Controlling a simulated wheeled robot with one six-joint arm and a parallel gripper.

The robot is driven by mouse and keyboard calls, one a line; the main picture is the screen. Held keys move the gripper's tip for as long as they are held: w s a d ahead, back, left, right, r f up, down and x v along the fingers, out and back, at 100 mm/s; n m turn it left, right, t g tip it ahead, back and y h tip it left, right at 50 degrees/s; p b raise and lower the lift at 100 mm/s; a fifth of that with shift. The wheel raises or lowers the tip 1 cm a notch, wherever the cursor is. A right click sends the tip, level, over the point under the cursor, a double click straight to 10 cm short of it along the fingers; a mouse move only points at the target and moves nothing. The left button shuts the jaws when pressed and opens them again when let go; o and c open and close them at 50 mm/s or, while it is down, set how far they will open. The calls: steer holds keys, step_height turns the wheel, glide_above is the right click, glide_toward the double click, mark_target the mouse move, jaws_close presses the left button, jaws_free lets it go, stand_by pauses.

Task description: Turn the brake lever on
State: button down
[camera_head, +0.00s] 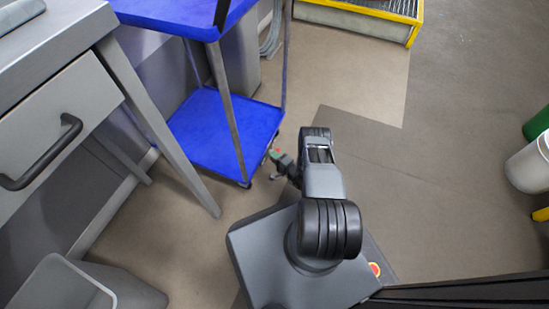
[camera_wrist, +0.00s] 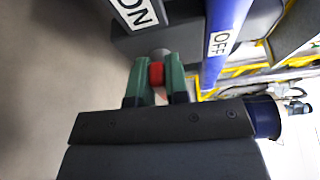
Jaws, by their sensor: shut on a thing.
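In the wrist view, my gripper (camera_wrist: 157,80) has its green fingers closed on either side of a small red piece (camera_wrist: 157,73). The red piece has a grey rounded end just beyond the fingertips and looks like the brake lever's end; the rest of the lever is hidden. A dark grey housing (camera_wrist: 178,38) lies right behind it. A white ON label (camera_wrist: 137,13) is at upper left, and a white OFF label (camera_wrist: 219,44) is to the right, by a blue post. In the head view, my gripper (camera_head: 279,161) is low beside the blue cart (camera_head: 222,135).
A grey table with a drawer (camera_head: 55,125) stands at the left, with a grey bin (camera_head: 65,285) below it. A yellow-edged grate (camera_head: 375,12) is at the top. A white drum (camera_head: 530,165) stands at the far right. The floor between is clear.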

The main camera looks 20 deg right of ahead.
steer(key=shift+f+n+b, duration=0.1)
steer(key=shift+n+b, duration=0.2)
steer(key=shift+n, duration=0.3)
steer(key=c, duration=1.1)
jaws_free()
steer(key=shift+s, duration=0.1)
